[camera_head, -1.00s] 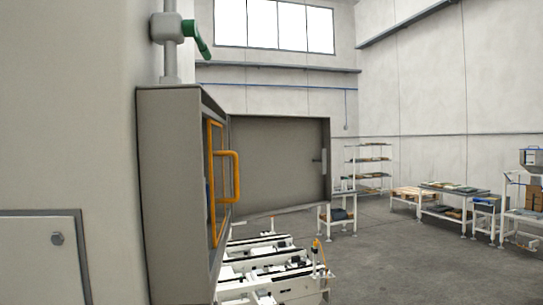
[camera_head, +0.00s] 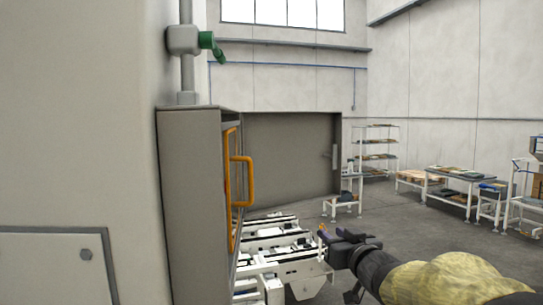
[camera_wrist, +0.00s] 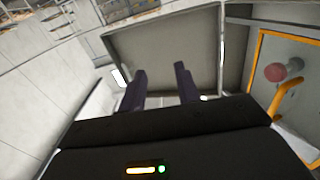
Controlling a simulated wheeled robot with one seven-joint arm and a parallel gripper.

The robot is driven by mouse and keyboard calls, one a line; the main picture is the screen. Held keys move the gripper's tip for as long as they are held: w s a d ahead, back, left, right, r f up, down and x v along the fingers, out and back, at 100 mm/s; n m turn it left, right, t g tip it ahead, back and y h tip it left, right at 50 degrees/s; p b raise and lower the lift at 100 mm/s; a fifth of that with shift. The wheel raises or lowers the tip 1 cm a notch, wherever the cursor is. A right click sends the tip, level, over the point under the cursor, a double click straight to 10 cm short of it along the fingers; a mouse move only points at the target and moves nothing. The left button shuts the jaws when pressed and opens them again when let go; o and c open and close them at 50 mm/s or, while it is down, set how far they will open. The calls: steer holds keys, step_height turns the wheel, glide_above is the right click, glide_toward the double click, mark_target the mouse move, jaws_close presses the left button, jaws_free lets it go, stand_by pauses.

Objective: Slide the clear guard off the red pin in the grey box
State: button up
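The grey box (camera_head: 193,200) is on the wall at left, seen edge-on in the head view, its door (camera_head: 293,160) swung open. The clear guard has an orange frame and an orange handle (camera_head: 243,180) at the box's opening. In the wrist view the guard (camera_wrist: 299,88) is at the right edge, with its handle (camera_wrist: 288,98) near my gripper's body. A red round part, seemingly the red pin (camera_wrist: 275,72), shows through the guard. My gripper (camera_head: 324,231) is right of the box and apart from the handle. In the wrist view its fingers (camera_wrist: 161,78) are apart and empty.
A white conveyor frame (camera_head: 275,245) stands below the box. The open door is ahead of my gripper's fingers in the wrist view. A pipe with a green lever (camera_head: 212,44) rises above the box. Shelves (camera_head: 375,150) and tables (camera_head: 460,174) stand farther back right.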

mark_target(251, 174)
steer(key=s+a+r+n+g+y+p, duration=0.2)
steer(key=s+r+n+g+y, duration=0.1)
steer(key=s+r+n+y, duration=0.1)
steer(key=s+a+r+n+g+y+p, duration=0.1)
steer(key=s+r+n+g+y+p, duration=0.1)
steer(key=s+r+n+g+y, duration=0.2)
steer(key=s+r+n+y, duration=0.1)
steer(key=s+r+y, duration=0.2)
steer(key=r, duration=0.4)
steer(key=shift+s+a+r, duration=0.25)
steer(key=shift+s+a, duration=0.1)
steer(key=p+x, duration=0.6)
steer(key=x, duration=1.1)
steer(key=shift+w+f, duration=0.2)
steer(key=shift+w, duration=0.05)
jaws_close()
